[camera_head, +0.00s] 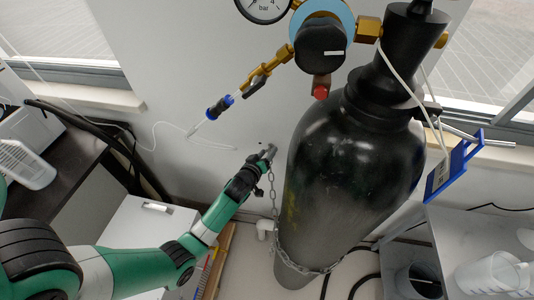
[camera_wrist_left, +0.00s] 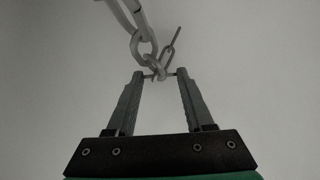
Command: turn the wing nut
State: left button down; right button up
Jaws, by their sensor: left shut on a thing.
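My left gripper (camera_head: 268,152) reaches from the left to the wall, at the upper end of the chain (camera_head: 273,195) beside the black gas cylinder (camera_head: 350,165). In the left wrist view the left gripper (camera_wrist_left: 159,74) has its fingertips on either side of a small dark metal piece (camera_wrist_left: 158,75), shut on it. This piece lies crosswise at the chain links and looks like the wing nut, but it is too small and dark to make out its wings. In the head view the gripper hides it. My right gripper is not in view.
The chain hangs from the wall and runs around the cylinder's lower part. A regulator (camera_head: 322,45) with a gauge sits beside the cylinder's neck. A blue tag (camera_head: 455,165) hangs at right. Beakers (camera_head: 490,272) stand at lower right. A white cabinet (camera_head: 140,225) is below my left arm.

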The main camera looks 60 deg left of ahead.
pick_arm(q)
jog(key=shift+w+d+m+g+y+b, duration=0.15)
jog(key=shift+m+g+y+b, duration=0.35)
jog(key=shift+m+g, duration=0.8)
jog(key=shift+m, duration=0.4)
jog(key=shift+c, duration=1.4)
grip_release()
jog(key=shift+t, duration=0.3)
jog(key=p+v, duration=0.4)
jog(key=v, duration=0.7)
jog(key=shift+d+r, duration=0.2)
